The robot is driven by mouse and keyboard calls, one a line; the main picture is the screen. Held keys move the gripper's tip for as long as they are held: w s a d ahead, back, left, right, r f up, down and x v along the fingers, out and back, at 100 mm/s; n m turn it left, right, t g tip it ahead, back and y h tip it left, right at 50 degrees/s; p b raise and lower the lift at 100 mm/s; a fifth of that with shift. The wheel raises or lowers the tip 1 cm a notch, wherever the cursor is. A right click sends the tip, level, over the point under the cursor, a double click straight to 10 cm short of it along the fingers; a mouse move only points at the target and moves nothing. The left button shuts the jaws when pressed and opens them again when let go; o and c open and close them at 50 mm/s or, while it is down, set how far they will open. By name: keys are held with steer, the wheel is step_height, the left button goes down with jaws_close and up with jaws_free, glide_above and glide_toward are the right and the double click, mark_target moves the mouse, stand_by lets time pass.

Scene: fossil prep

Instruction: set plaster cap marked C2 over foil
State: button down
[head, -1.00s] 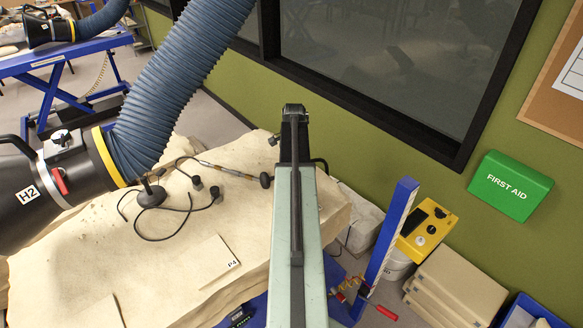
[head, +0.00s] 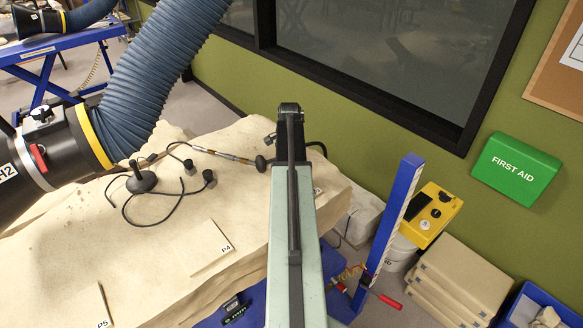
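No plaster cap marked C2 and no foil can be made out in the head view. The pale stone block (head: 60,255) fills the lower left on a blue stand, with a tag P4 (head: 224,248) and a tag P5 (head: 102,324) on it. My arm reaches forward over the block's right part and hides what lies beneath. My gripper's fingers are not visible beyond the dark far end of the arm.
A black extraction hood marked H2 (head: 45,165) with a blue hose (head: 150,95) hangs over the block's left. A cabled air tool (head: 228,156) and a black-based stand (head: 141,182) lie on top. At right are a blue post (head: 392,225), yellow device (head: 427,214) and stacked slabs (head: 455,285).

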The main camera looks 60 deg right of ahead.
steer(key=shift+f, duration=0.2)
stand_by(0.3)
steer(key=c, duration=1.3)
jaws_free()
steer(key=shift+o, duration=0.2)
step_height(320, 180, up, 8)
steer(key=p, duration=0.7)
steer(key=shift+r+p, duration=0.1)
steer(key=shift+p, duration=0.25)
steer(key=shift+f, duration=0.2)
